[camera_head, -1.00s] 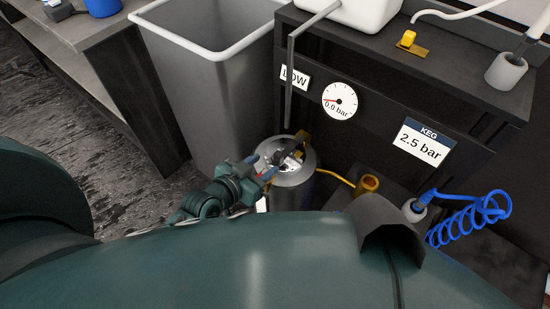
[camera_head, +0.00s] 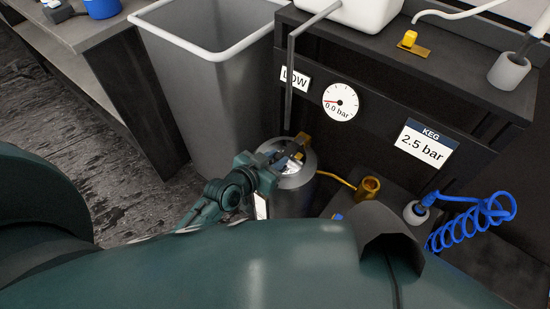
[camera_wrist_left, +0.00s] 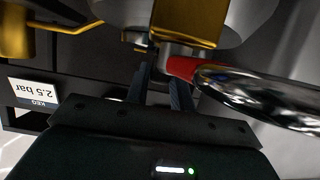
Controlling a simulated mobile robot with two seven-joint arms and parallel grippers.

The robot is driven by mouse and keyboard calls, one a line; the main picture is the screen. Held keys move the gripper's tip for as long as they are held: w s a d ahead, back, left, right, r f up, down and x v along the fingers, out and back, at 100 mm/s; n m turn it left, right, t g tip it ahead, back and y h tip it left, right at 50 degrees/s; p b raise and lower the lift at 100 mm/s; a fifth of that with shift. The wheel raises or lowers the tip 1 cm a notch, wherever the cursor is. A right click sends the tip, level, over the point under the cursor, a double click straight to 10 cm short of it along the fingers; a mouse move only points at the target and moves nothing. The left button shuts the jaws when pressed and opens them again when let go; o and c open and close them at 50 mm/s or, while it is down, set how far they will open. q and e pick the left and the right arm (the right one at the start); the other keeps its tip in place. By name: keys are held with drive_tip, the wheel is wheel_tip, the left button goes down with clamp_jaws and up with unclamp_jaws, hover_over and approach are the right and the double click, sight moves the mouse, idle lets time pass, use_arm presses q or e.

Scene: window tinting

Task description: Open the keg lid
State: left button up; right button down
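The silver keg (camera_head: 296,192) stands on the floor beside the grey bin, with a gold bracket (camera_head: 303,139) at its top. In the left wrist view the gold bracket (camera_wrist_left: 188,20) is close ahead, and a chrome lever with a red part (camera_wrist_left: 255,92) lies to the right of the fingers. My left gripper (camera_head: 286,160) is over the keg top and hides part of the lid. In the wrist view its two dark fingers (camera_wrist_left: 163,90) are apart, with nothing clearly held between them. My right gripper is not in view.
A tall grey bin (camera_head: 205,90) stands behind the keg. A dark bench (camera_head: 390,80) with a 0.0 bar gauge (camera_head: 341,102) and a KEG 2.5 bar sign (camera_head: 424,144) rises behind it. A yellow hose (camera_head: 336,179), a brass fitting (camera_head: 370,187) and a blue coiled hose (camera_head: 470,222) are to the right.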

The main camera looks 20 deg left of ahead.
use_arm(q)
drive_tip(key=c, duration=0.5)
clamp_jaws()
